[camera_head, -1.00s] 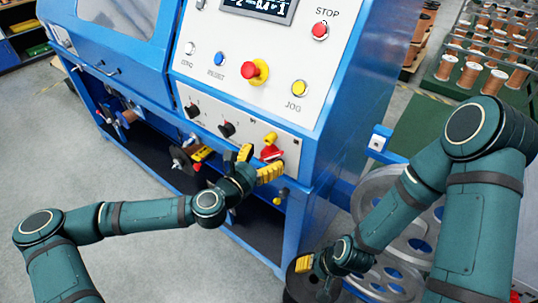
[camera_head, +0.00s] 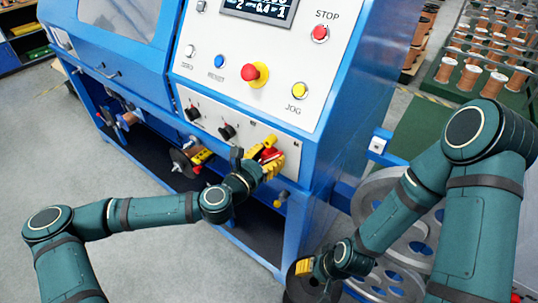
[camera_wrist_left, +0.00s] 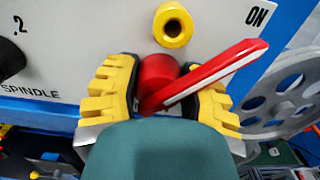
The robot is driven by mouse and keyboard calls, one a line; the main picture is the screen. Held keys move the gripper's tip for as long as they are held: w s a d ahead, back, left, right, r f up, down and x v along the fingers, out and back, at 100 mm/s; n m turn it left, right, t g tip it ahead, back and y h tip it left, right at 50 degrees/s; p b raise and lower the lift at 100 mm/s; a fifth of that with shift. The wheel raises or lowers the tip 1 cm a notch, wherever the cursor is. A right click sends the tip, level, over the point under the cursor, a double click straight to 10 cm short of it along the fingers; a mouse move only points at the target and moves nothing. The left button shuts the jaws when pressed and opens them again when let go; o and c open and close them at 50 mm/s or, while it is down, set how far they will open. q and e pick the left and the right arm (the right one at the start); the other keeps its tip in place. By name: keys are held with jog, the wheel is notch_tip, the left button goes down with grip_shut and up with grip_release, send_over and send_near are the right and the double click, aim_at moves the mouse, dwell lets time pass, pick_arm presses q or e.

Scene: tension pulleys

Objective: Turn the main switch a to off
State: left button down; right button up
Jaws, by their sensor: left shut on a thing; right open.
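The main switch is a red rotary knob with a long red lever (camera_wrist_left: 228,66) low on the machine's sloped white panel. In the left wrist view the lever points up and right toward the printed word ON. In the head view only a bit of the red switch (camera_head: 270,154) shows between yellow fingers. My left gripper (camera_head: 263,161) is at the panel, shut on the switch, with one finger on each side of the red knob. My right gripper (camera_head: 318,276) is open, low at the right beside a dark round spool, away from the switch.
A yellow ring-shaped part (camera_wrist_left: 173,26) sits just above the switch. Black knobs (camera_head: 227,131) lie to the left. A red mushroom button (camera_head: 255,74), a yellow JOG button (camera_head: 299,90) and a red STOP button (camera_head: 320,32) are higher up. Grey pulley wheels (camera_head: 375,195) stand at the right.

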aim_at(262, 161)
pick_arm(q)
jog(key=shift+r+n, duration=0.1)
jog(key=shift+n, duration=0.2)
jog(key=n+p, duration=0.2)
jog(key=n, duration=0.1)
jog(key=shift+a+n, duration=0.1)
jog(key=shift+n, duration=0.2)
jog(key=shift+w+n+p, duration=0.1)
jog(key=shift+n+p, duration=0.7)
jog(key=shift+n, duration=0.4)
jog(key=shift+c, duration=2.2)
grip_release()
jog(key=shift+v, duration=3.8)
